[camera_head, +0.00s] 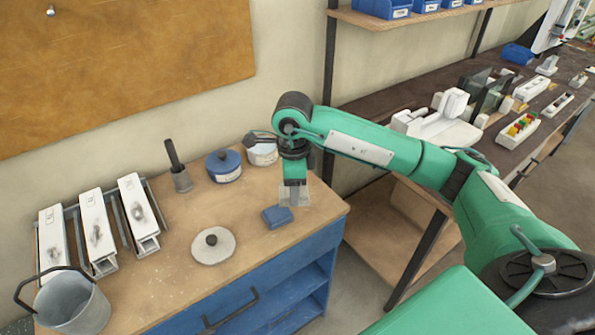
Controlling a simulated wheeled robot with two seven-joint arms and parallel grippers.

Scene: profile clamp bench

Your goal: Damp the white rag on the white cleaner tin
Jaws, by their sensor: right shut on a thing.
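My right gripper (293,197) points down over the right part of the wooden bench top. It is shut on a pale whitish piece, which looks like the white rag (299,195); the fingers partly hide it. I cannot tell whether the rag touches the bench. The white cleaner tin (262,154) stands at the back of the bench, behind and left of the gripper. A dark part shows over its top, and my wrist is close to its right side. My left gripper is not in view.
A blue tin (223,166) stands beside the white one. A round pale disc with a dark knob (213,245), a clamp rack (96,232) and a bucket (74,305) are farther left.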

